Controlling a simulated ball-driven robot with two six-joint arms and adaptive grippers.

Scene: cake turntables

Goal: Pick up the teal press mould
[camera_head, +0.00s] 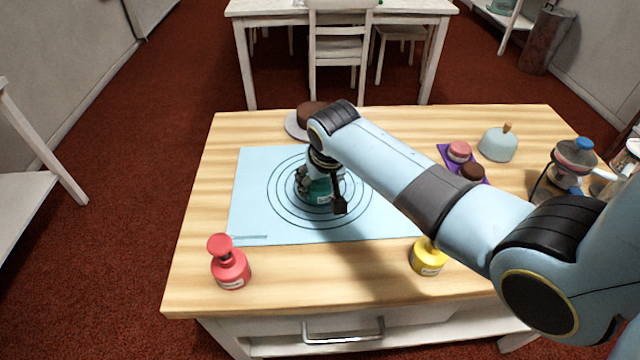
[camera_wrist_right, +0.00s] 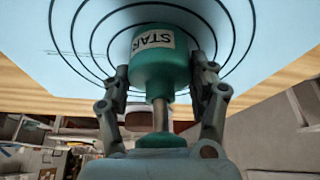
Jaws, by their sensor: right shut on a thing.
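The teal press mould (camera_head: 318,192) is over the middle of the blue ringed mat (camera_head: 250,215), largely hidden by my right gripper (camera_head: 322,185). In the right wrist view the teal press mould (camera_wrist_right: 160,62) has a white label reading "STAR", a metal stem and a teal knob. The fingers of my right gripper (camera_wrist_right: 163,85) are closed on its two sides. I cannot tell whether it touches the mat. My left gripper is not in view.
A red press mould (camera_head: 230,265) stands at the front left and a yellow one (camera_head: 428,257) at the front right. A chocolate cake (camera_head: 312,114) sits behind on a plate (camera_head: 294,127). A purple mat (camera_head: 446,153) with small cakes and a pale dome (camera_head: 497,146) are at the right.

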